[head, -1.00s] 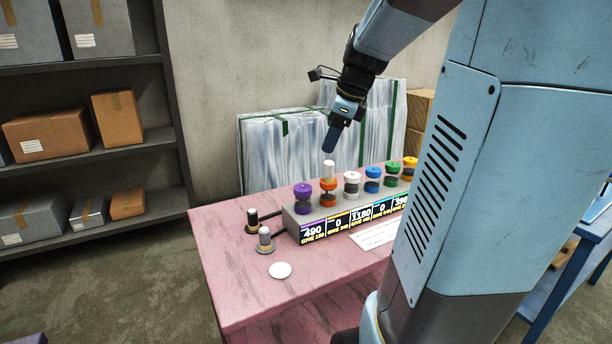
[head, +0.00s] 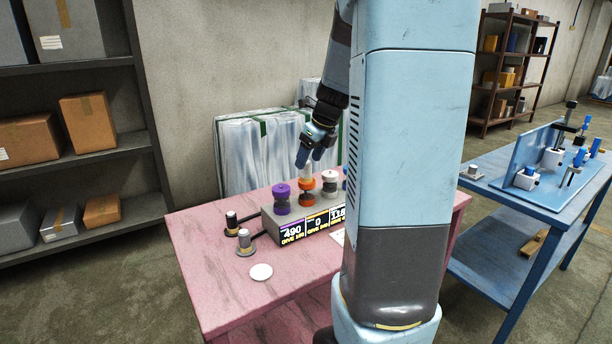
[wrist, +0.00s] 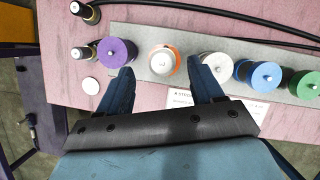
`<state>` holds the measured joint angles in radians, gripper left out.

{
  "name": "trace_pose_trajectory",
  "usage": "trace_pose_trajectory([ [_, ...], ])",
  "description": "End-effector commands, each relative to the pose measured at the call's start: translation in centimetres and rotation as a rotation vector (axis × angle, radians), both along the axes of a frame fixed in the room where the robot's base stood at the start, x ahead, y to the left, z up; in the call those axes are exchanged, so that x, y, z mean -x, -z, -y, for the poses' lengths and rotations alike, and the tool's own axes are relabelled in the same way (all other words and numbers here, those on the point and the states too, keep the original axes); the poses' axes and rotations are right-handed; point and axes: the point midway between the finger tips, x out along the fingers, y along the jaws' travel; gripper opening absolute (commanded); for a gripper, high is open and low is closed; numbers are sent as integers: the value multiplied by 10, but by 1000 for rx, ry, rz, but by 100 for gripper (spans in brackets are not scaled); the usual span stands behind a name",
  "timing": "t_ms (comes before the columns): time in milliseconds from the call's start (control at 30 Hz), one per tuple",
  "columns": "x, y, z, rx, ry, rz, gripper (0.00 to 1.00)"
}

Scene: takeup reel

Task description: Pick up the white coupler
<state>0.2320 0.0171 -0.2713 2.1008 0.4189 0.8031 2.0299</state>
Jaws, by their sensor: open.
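The white coupler (head: 303,158) is an upright pale cylinder on top of the orange spool (head: 304,184). In the wrist view I see the coupler (wrist: 162,62) end-on as a white disc ringed by the orange spool (wrist: 153,49). My gripper (head: 314,155) is above the spool at the coupler's height, with a blue finger partly beside it. In the wrist view my gripper (wrist: 161,66) is open, one finger on each side of the coupler. I cannot tell whether a finger touches it.
A purple spool (head: 281,199) and a white spool (head: 330,184) flank it on the grey rack (head: 268,214). Blue (wrist: 265,76) and green (wrist: 304,84) spools are farther right. Two dark posts (head: 232,224) and a white disc (head: 261,272) are on the pink table (head: 210,290). Wrapped panels (head: 238,160) stand behind.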

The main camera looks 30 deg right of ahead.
Motion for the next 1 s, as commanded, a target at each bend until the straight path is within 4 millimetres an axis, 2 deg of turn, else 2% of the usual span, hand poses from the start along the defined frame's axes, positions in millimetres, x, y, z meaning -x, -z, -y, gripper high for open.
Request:
trace_pose_trajectory([
  [267,-7,14,-1,0,0,-2,66],
  [533,-22,46,-4,-1,1,-2,66],
  [800,-23,50,-4,0,0,0,66],
  [1000,-23,50,-4,0,1,0,48],
])
